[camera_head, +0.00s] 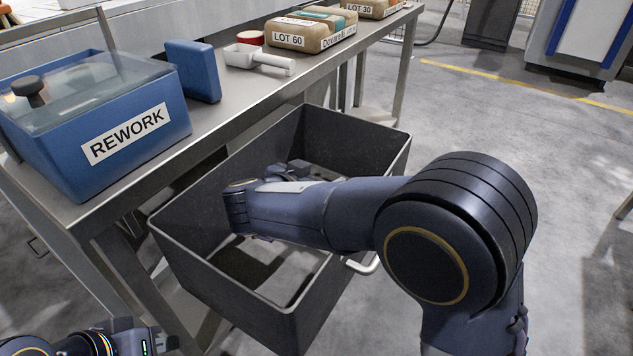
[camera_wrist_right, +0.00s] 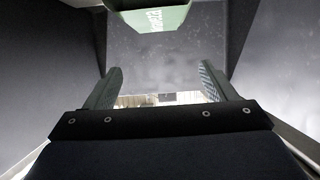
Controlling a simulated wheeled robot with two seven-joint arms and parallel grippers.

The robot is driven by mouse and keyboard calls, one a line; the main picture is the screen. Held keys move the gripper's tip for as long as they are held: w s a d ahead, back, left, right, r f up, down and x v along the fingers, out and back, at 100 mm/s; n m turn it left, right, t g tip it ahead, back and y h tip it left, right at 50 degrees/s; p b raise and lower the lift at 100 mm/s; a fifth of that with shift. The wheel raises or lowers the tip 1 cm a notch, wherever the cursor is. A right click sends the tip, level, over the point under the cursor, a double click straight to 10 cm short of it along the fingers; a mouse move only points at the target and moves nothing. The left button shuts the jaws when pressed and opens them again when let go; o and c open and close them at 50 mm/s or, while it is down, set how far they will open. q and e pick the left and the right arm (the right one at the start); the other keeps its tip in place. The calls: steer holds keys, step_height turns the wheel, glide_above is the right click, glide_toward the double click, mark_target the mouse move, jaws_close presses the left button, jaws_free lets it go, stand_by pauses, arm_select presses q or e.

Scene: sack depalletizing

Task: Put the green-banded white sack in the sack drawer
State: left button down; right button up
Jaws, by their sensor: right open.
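The sack drawer (camera_head: 285,310) is a dark grey open box pulled out beside the steel table. My right arm reaches down into it, and its wrist hides part of the inside. In the right wrist view my right gripper (camera_wrist_right: 158,82) is open, with nothing between its fingers. The green-banded white sack (camera_wrist_right: 152,18) shows at the top of that view, beyond and apart from the fingertips, against the grey drawer walls. In the head view I cannot make out this sack. My left gripper (camera_head: 140,338) is only partly in view at the bottom left, its fingers unclear.
On the steel table (camera_head: 222,115) stand a blue REWORK bin (camera_head: 60,150), a blue block (camera_head: 193,70), a white scoop (camera_head: 258,59) and a brown LOT 60 sack (camera_head: 298,36). Another brown sack (camera_head: 372,8) lies farther back. Open floor (camera_head: 560,170) lies to the right.

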steer(key=p+v, duration=0.4)
steer(key=v, duration=0.7)
steer(key=shift+s+a, duration=0.25)
steer(key=shift+s, duration=0.05)
steer(key=shift+w+r, duration=0.1)
steer(key=shift+r, duration=0.05)
